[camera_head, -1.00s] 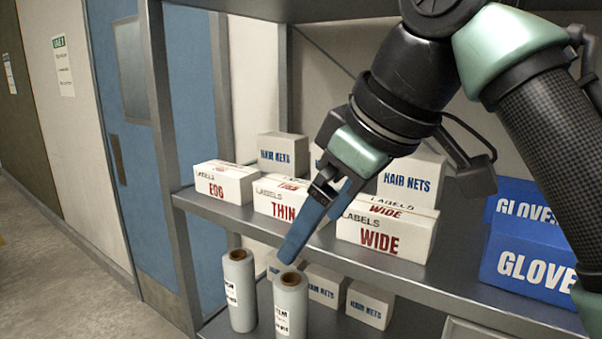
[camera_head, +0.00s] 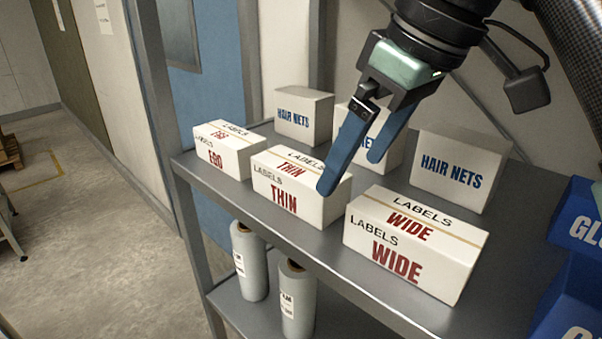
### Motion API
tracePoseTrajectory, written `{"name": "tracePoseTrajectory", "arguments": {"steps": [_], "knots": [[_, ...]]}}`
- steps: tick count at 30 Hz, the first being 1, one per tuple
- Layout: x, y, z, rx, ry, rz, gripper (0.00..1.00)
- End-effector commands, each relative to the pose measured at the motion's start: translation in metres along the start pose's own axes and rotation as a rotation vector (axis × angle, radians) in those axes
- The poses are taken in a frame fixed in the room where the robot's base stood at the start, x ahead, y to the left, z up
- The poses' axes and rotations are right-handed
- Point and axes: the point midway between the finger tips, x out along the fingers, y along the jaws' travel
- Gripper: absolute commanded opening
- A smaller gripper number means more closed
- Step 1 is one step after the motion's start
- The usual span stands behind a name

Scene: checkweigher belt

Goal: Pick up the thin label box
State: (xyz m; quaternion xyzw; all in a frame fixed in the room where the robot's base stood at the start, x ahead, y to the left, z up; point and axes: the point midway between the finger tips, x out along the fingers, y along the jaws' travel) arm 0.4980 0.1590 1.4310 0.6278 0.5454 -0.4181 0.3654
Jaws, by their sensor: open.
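The thin label box (camera_head: 281,196) is a white carton with red THIN lettering on its top and front. It stands on the upper shelf between the EGG label box (camera_head: 225,157) on its left and the WIDE label box (camera_head: 405,254) on its right. My gripper (camera_head: 350,170) is open and empty, pointing down. Its nearer blue finger overlaps the right end of the thin box in the picture; I cannot tell whether it touches. The farther finger shows to the right, in front of a hair nets box. Part of the thin box's right end is hidden by the finger.
Hair nets boxes (camera_head: 304,117) stand in a row behind the label boxes. Blue glove boxes (camera_head: 575,300) are at the right. The grey shelf (camera_head: 330,243) has a bare front strip. Wrapped rolls (camera_head: 248,262) stand on the lower shelf.

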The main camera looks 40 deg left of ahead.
Motion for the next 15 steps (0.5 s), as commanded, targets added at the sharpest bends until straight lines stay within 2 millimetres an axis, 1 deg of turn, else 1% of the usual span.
{"name": "tracePoseTrajectory", "arguments": {"steps": [1,6,9,13,15], "knots": [[0.003,-0.001,-0.013,-0.005,0.001,-0.005,1.00],[0.014,0.000,-0.041,-0.001,0.000,-0.002,1.00],[0.019,0.000,-0.051,0.001,-0.001,-0.001,1.00],[0.022,0.000,-0.057,0.001,-0.001,-0.001,1.00],[0.024,0.000,-0.063,0.000,-0.001,-0.001,1.00]]}}
